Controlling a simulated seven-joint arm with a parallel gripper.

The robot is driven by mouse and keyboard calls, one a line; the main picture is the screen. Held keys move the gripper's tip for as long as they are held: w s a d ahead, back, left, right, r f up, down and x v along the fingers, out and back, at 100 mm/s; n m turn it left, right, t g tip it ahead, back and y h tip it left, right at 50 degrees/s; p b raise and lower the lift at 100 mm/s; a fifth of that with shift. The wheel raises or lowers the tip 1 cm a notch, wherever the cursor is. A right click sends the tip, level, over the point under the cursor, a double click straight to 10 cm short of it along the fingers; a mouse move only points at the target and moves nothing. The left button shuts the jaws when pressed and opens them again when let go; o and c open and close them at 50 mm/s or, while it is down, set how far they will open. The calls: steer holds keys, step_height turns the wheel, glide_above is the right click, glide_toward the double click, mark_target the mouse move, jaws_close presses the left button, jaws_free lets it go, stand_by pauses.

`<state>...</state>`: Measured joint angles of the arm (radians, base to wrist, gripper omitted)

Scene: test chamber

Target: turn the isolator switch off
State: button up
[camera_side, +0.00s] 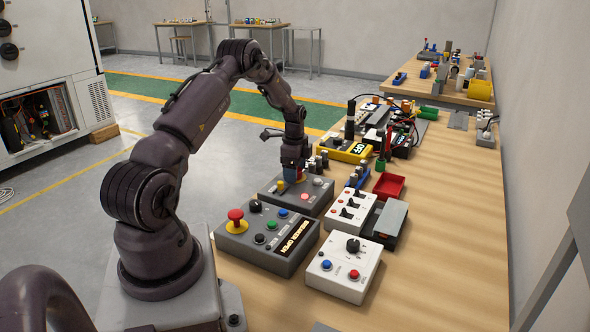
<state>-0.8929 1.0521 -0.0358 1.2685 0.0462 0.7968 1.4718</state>
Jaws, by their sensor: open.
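My gripper (293,172) points down over the back of a dark grey control box (318,207). It is open. Its fingertips are small here, and I cannot tell whether they touch anything. The box carries a yellow knob (280,186) and pale and pink buttons. No readable label shows which control is the isolator switch. Black rotary knobs stand on the front grey box (255,205) and on the white box (353,245). A white panel (349,212) has several black toggle levers.
The front grey box (262,262) has a red mushroom button (236,219) and a lit "BREAKER OPEN" display (295,236). A red tray (389,186), a grey block (391,218) and a yellow meter (347,151) stand nearby. The table's right side (455,235) is clear.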

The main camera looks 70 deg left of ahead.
steer(key=c, duration=0.9)
steer(key=shift+c, duration=0.2)
steer(key=n, duration=0.4)
steer(key=shift+n, duration=0.3)
steer(key=n, duration=0.4)
steer(key=shift+w+n, duration=0.1)
steer(key=shift+n, duration=0.2)
steer(key=n, duration=0.4)
steer(key=shift+n, duration=2.4)
